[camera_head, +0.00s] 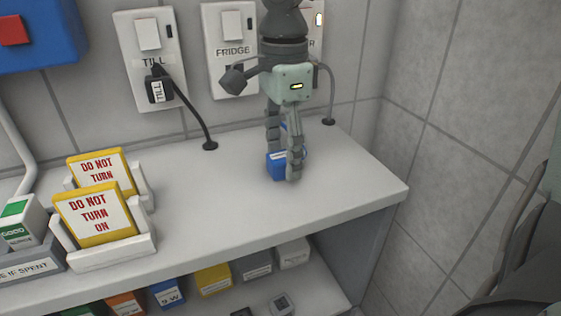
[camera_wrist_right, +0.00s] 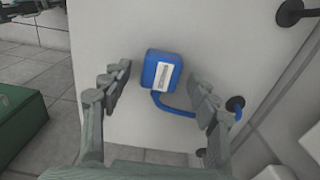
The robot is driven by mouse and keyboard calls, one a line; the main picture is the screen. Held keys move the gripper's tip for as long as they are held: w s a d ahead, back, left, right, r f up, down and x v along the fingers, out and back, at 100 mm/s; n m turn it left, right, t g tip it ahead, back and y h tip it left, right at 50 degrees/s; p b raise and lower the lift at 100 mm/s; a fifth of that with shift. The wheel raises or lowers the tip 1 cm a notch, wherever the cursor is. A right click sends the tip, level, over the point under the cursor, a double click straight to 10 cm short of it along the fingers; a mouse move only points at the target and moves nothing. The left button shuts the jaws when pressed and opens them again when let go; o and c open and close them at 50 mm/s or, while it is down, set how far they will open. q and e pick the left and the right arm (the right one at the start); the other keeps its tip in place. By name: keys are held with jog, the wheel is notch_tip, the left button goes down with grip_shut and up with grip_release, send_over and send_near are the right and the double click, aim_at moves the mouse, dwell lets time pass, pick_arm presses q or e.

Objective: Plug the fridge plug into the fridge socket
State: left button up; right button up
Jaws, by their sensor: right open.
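The blue plug (camera_head: 276,168) lies on the white counter with a white label too small to read. It also shows in the right wrist view (camera_wrist_right: 160,72), with its blue cable running to a round hole in the counter. My right gripper (camera_head: 283,172) is open and points down over the plug, one finger on each side; the wrist view shows gaps between the fingers and the plug. The fridge socket (camera_head: 232,50) is a white wall plate marked FRIDGE with a rocker switch on top. My gripper partly hides its lower part. My left gripper is not in view.
The TILL socket (camera_head: 148,40) to the left holds a black plug (camera_head: 158,90) with a black cable. A third wall plate (camera_head: 316,35) is mostly hidden behind my right arm. Two DO NOT TURN ON signs (camera_head: 98,213) stand at the counter's left. The counter's middle is clear.

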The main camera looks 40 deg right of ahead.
jog(key=shift+f, duration=0.5)
jog(key=c, duration=1.2)
jog(key=shift+o, duration=0.2)
jog(key=shift+r, duration=0.15)
